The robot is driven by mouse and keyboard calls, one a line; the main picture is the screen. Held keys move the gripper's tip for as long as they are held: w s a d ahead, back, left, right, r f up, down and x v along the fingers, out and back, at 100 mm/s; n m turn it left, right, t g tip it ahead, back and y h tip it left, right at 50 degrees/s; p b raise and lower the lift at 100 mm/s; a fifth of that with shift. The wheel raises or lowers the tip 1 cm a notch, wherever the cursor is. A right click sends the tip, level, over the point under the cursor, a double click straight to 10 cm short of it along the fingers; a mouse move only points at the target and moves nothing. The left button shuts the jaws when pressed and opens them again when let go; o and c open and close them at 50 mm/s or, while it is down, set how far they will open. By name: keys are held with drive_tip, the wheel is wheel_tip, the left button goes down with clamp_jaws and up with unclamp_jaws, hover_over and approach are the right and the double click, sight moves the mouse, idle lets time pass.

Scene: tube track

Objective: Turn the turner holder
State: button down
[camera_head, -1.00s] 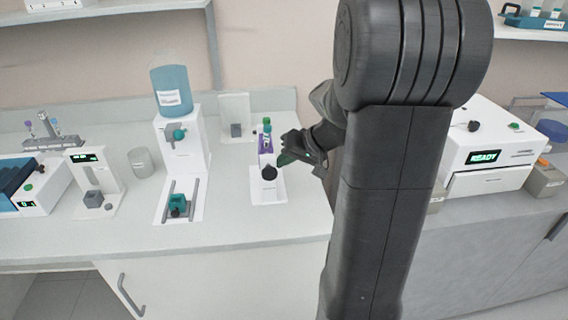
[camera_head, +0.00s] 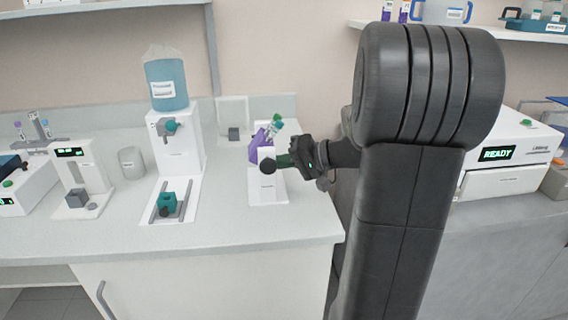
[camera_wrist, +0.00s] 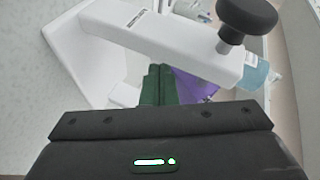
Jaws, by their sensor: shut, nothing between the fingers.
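The turner is a white stand (camera_head: 268,188) on the bench with a round black knob (camera_head: 267,166) on its front. Its purple holder (camera_head: 257,143) is tilted, with a green-capped tube (camera_head: 276,124) leaning up to the right. My gripper (camera_head: 284,161) has green fingers, is shut and empty, and lies just right of the stand. In the wrist view the shut fingers (camera_wrist: 157,85) point toward the purple holder (camera_wrist: 195,84), beside the white stand arm (camera_wrist: 180,42). The black knob (camera_wrist: 247,18) is at the upper right. Whether the fingers touch the holder is unclear.
Left of the turner stands a white dispenser (camera_head: 180,145) with a blue bottle (camera_head: 167,84). A teal block (camera_head: 167,203) sits on rails before it. A beaker (camera_head: 131,162) and a small scale-like device (camera_head: 77,180) are further left. Bench in front is clear.

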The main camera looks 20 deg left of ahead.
drive_tip(key=shift+s+a+f+m+g+y+b, duration=0.1)
drive_tip(key=shift+a+f+m+g+y+b, duration=0.1)
drive_tip(key=shift+y+b, duration=0.45)
drive_tip(key=shift+s+a+f+m+g+y+b, duration=0.1)
drive_tip(key=shift+f+m+y+b, duration=0.2)
drive_tip(key=shift+b, duration=0.5)
drive_tip(key=shift+r+y, duration=0.15)
drive_tip(key=shift+y, duration=0.1)
drive_tip(key=shift+s+a+r+y+b, duration=0.1)
drive_tip(key=shift+a+y+b, duration=0.1)
drive_tip(key=shift+y+b, duration=0.35)
